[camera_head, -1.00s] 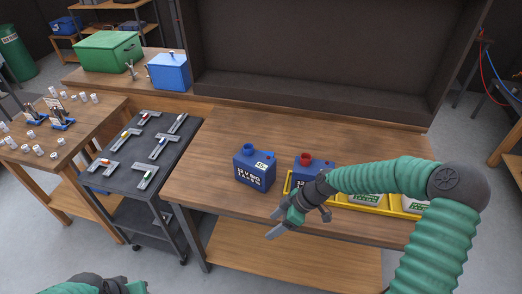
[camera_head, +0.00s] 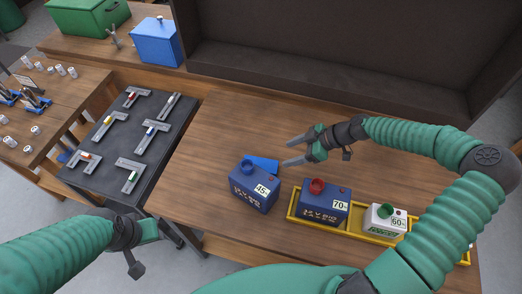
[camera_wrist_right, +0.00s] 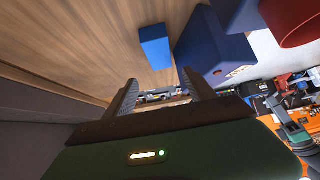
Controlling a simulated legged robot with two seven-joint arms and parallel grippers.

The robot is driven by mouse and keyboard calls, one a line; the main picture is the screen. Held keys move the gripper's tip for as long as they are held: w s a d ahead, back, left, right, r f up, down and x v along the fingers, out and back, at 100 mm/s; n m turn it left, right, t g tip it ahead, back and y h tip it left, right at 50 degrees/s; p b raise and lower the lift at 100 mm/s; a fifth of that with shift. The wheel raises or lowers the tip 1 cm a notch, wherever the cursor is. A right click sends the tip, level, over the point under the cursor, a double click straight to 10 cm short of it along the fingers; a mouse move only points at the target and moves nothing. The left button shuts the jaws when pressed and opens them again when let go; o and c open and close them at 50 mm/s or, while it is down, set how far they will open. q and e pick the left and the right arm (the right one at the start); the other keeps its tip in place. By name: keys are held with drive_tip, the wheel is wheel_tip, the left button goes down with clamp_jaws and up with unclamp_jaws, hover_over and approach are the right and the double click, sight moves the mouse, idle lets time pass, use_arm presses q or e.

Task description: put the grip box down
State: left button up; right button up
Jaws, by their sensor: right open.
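A small plain blue block (camera_head: 262,164), which may be the grip box, lies on the wooden workbench (camera_head: 215,130) just behind the blue box marked 45 (camera_head: 255,188). It also shows in the right wrist view (camera_wrist_right: 155,47), ahead of the fingers. My right gripper (camera_head: 290,152) is open and empty, just above and behind the block, fingers pointing left. In the right wrist view both fingers (camera_wrist_right: 160,97) show with a gap between them and nothing held.
A yellow tray (camera_head: 352,236) at the bench's front right holds a blue box marked 70 (camera_head: 322,203) and a white box marked 60 (camera_head: 385,219). A dark cart (camera_head: 95,163) with several metal squares stands to the left. The bench's back left is bare.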

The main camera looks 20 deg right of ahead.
sight(263, 164)
drive_tip(key=p+x, duration=0.3)
drive_tip(key=x, duration=0.8)
drive_tip(key=shift+w+a, duration=0.1)
drive_tip(key=shift+a, duration=0.15)
drive_tip(key=p+x, duration=0.2)
drive_tip(key=x, duration=0.1)
drive_tip(key=shift+f, duration=0.3)
drive_tip(key=shift+w+f, duration=0.1)
drive_tip(key=shift+f, duration=0.2)
use_arm(q)
drive_tip(key=v, duration=0.3)
drive_tip(key=d+v, duration=0.1)
drive_tip(key=v, duration=0.1)
drive_tip(key=shift+d+r, duration=0.15)
drive_tip(key=shift+r, duration=0.2)
use_arm(e)
drive_tip(key=shift+d+f, duration=0.1)
